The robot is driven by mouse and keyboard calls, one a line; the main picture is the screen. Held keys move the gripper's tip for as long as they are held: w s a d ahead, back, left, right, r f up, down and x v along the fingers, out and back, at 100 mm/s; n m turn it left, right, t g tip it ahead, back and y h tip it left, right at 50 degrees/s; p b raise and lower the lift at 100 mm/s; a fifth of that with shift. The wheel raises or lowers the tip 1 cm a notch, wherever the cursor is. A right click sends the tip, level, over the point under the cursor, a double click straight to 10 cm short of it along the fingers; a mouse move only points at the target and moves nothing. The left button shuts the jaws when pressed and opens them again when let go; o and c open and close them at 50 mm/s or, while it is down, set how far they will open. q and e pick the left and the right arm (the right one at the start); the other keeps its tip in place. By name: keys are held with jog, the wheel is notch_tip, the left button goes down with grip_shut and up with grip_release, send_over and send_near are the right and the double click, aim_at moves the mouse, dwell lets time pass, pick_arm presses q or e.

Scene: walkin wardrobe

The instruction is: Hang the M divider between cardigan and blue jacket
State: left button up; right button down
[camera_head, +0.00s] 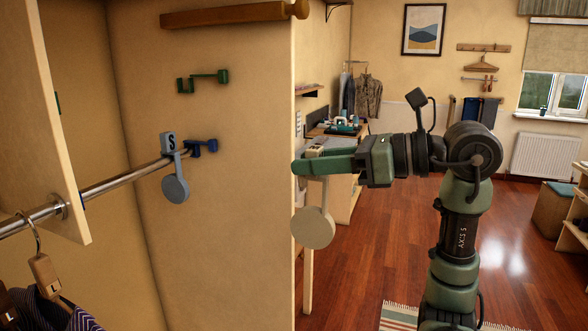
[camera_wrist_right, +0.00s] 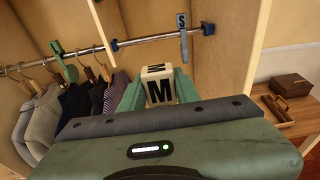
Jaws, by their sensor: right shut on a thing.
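My right gripper (camera_head: 325,163) is shut on the cream M divider (camera_head: 312,228), whose disc hangs below the fingers. In the right wrist view the divider's cube (camera_wrist_right: 158,86) shows a black M between the green fingers (camera_wrist_right: 158,92). It is held apart from the metal rod (camera_head: 110,190), which also shows in the right wrist view (camera_wrist_right: 155,41). Garments hang from the rod on the left, among them a light grey one (camera_wrist_right: 36,128) and a dark blue one (camera_wrist_right: 75,102). I cannot tell surely which are the cardigan and the blue jacket. My left gripper is out of view.
A blue-grey S divider (camera_head: 174,188) hangs near the rod's end, beside its blue bracket (camera_head: 204,147). Bare rod lies between the garments and the S divider.

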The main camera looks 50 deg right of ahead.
jog(key=f+b+v, duration=0.2)
jog(key=b+v, duration=0.2)
jog(key=v, duration=0.8)
jog(key=shift+s+d+f, duration=0.25)
jog(key=shift+s, duration=0.3)
dwell(0.8)
